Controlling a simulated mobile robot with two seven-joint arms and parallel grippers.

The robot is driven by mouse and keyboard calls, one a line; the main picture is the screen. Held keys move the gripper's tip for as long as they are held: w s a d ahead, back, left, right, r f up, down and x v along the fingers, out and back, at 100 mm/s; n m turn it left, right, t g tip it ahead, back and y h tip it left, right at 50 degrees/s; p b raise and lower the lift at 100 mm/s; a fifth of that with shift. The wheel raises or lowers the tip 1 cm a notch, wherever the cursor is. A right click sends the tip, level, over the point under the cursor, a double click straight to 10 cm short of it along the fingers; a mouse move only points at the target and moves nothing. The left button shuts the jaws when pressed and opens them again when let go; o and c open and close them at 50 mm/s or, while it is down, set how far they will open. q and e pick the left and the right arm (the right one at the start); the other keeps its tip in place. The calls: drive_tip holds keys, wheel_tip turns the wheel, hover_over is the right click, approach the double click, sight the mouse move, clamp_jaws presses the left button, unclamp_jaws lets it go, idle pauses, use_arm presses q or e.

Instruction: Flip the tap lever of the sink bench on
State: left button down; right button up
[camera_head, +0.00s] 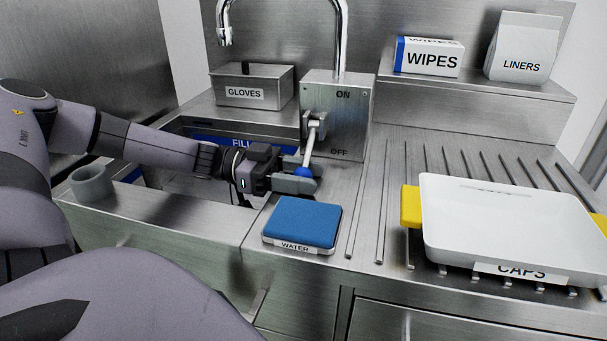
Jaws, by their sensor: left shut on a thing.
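The tap lever (311,142) is a metal rod with a blue ball at its lower end. It is mounted on the steel tap block (342,108), marked ON at the top and OFF at the bottom. The lever points down, towards the OFF side. The curved tap spout (344,35) rises behind the block. My left gripper (304,179) reaches in from the left and is shut on the blue ball of the lever, whose knob is partly hidden by the fingers. My right gripper is not in view.
A blue pad labelled WATER (302,222) lies just in front of my left gripper. A white CAPS tray (510,222) stands on the ribbed drainboard at right. A grey cup (92,183) is at left.

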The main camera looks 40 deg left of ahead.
sight(300, 175)
use_arm(q)
drive_tip(key=shift+s+d+r+n+p, duration=0.15)
drive_tip(key=shift+r+n+p, duration=0.2)
drive_tip(key=shift+r+p, duration=0.2)
drive_tip(key=shift+s+d+r+n+p, duration=0.15)
drive_tip(key=shift+r+n+p, duration=0.2)
drive_tip(key=shift+r+p, duration=0.2)
drive_tip(key=shift+n, duration=0.7)
drive_tip(key=r+p, duration=0.2)
drive_tip(key=s+r+p, duration=0.1)
drive_tip(key=r+p, duration=0.1)
drive_tip(key=p, duration=0.1)
drive_tip(key=shift+d+r, duration=0.15)
drive_tip(key=shift+r, duration=0.2)
drive_tip(key=shift+r+p, duration=0.3)
drive_tip(key=shift+p, duration=0.05)
drive_tip(key=c, duration=1.3)
unclamp_jaws()
drive_tip(key=shift+f+b, duration=0.3)
drive_tip(key=shift+f, duration=0.2)
drive_tip(key=shift+c, duration=0.2)
drive_tip(key=o, duration=0.8)
drive_tip(key=shift+f, duration=0.15)
drive_tip(key=shift+c, duration=0.2)
